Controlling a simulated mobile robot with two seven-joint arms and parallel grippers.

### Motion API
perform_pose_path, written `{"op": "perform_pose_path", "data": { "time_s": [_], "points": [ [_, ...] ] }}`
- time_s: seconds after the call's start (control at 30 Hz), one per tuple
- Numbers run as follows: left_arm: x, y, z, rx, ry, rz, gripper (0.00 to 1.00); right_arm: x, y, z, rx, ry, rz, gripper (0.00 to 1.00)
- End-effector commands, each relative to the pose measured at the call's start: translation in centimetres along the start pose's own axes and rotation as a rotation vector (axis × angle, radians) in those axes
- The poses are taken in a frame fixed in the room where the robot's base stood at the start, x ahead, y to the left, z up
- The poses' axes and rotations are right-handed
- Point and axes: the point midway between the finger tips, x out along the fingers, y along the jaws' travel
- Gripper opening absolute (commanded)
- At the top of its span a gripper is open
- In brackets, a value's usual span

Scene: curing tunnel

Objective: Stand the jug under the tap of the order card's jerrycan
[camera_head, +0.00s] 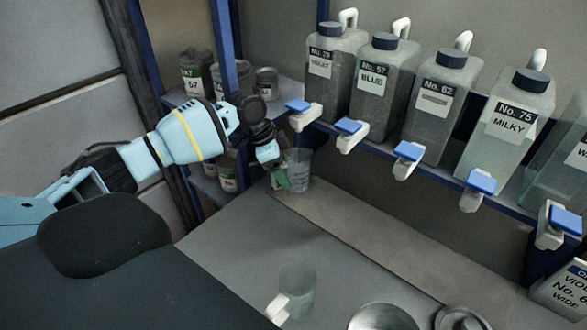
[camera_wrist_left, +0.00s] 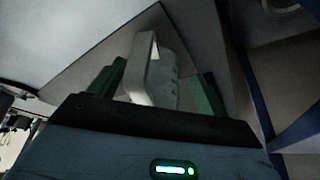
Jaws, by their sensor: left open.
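A clear jug (camera_head: 300,166) stands on the ledge beneath the tap (camera_head: 303,117) of the leftmost jerrycan (camera_head: 331,75). That jerrycan's label seems to read VIOLET; its number is blurred. My left gripper (camera_head: 279,178) is at the jug's left side, with green fingers partly in front of it. In the left wrist view, a white handle (camera_wrist_left: 150,70) stands between the open fingers (camera_wrist_left: 158,85); contact cannot be told. The order card (camera_head: 568,290) at the lower right is cut off and shows "VIO", "No. 6" and "WIDE". My right gripper is not in view.
More jerrycans with blue-levered taps line the shelf: No. 57 BLUE (camera_head: 382,85), No. 62 (camera_head: 438,98), No. 75 MILKY (camera_head: 508,125). A clear vessel with a white part (camera_head: 297,285) and round metal items (camera_head: 383,318) are at the front. Cans (camera_head: 197,75) stand behind the arm.

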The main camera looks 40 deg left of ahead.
Motion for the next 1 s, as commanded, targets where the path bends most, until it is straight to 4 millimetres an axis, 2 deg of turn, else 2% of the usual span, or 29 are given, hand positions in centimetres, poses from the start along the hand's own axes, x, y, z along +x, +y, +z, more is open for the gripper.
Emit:
{"op": "perform_pose_path", "data": {
  "time_s": [0.03, 0.2, 0.4, 0.6, 1.0],
  "points": [
    [-0.4, -0.1, 1.3, -0.002, -0.004, -0.002, 0.77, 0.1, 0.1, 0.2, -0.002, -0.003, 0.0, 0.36],
    [-1.7, 0.0, 4.6, -0.003, -0.004, -0.001, 0.77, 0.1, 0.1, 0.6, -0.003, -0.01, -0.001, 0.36],
    [-2.9, 0.0, 7.4, -0.001, -0.002, -0.001, 0.77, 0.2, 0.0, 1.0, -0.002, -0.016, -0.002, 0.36],
    [-3.6, 0.0, 8.6, 0.001, 0.001, -0.001, 0.77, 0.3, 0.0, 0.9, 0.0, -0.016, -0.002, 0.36],
    [-3.7, 0.0, 8.7, 0.002, 0.002, -0.001, 0.77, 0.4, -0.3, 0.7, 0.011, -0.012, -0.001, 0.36]
  ]
}}
